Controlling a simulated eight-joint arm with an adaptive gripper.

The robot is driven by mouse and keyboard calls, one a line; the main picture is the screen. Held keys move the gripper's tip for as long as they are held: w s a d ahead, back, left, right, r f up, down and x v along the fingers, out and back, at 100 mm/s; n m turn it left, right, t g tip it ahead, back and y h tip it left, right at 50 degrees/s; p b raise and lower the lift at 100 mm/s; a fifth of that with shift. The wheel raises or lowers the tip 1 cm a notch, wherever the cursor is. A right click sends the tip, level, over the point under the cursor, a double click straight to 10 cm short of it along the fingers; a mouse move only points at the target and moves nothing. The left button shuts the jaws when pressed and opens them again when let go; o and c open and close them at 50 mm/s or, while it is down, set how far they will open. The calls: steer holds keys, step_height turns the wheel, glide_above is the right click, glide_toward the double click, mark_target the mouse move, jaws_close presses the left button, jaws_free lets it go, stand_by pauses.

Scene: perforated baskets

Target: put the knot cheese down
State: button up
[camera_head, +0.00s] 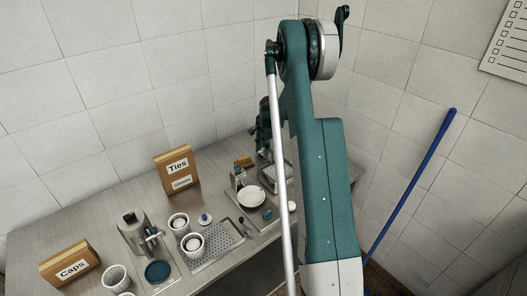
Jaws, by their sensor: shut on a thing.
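My gripper (263,142) is small and dark at the far back of the bench, partly hidden behind my own teal arm. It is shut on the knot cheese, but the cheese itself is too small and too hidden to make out. Below and to the right of the gripper, a metal perforated tray (268,178) stands on the bench. White rounded pieces sit in two ribbed white cups, the upper cup (178,222) and the lower cup (191,245); I cannot tell whether they are cheeses.
A perforated metal plate (222,243) lies mid-bench. A white dish (251,197) and a small bottle (239,178) stand behind it. A metal pot (133,234), a dark round lid (158,271), a Ties box (177,170) and a Caps box (69,264) are at left. A blue pole (415,180) leans right.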

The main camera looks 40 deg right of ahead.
steer(key=shift+f, duration=0.1)
steer(key=o, duration=0.8)
steer(key=shift+o, duration=0.2)
step_height(320, 180, up, 12)
steer(key=s, duration=0.2)
steer(key=shift+a, duration=0.15)
stand_by(0.4)
stand_by(0.5)
